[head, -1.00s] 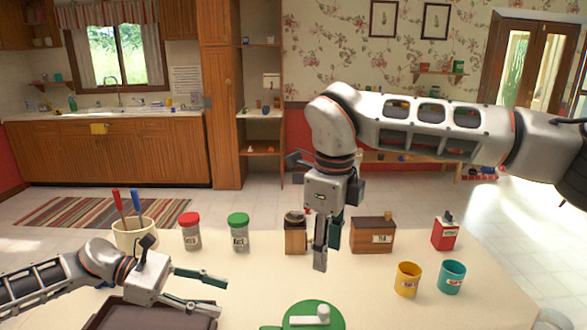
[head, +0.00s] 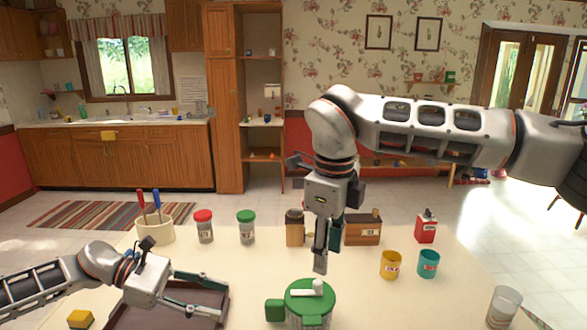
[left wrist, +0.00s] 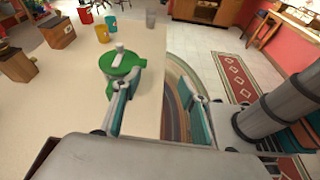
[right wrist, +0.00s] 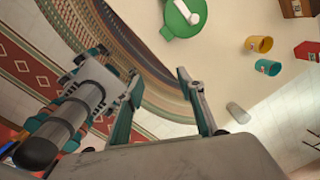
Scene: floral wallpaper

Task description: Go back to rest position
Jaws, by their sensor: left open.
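My left gripper (head: 222,300) is open and empty over the brown tray (head: 120,318) at the table's near left. In the left wrist view its two fingers (left wrist: 158,82) stand apart with nothing between them. My right gripper (head: 325,255) hangs fingers-down above the middle of the table (head: 400,305), beyond the green-lidded jug (head: 308,292). In the right wrist view its fingers (right wrist: 158,80) are apart and empty, with a patterned rug behind them.
Along the table stand a utensil crock (head: 155,232), a red-lidded jar (head: 204,230), a green-lidded jar (head: 246,230), a wooden grinder (head: 295,230), a wooden box (head: 362,232), a red tin (head: 425,232), yellow (head: 390,266) and teal (head: 428,265) cups, a grey tumbler (head: 503,305) and a yellow block (head: 80,319).

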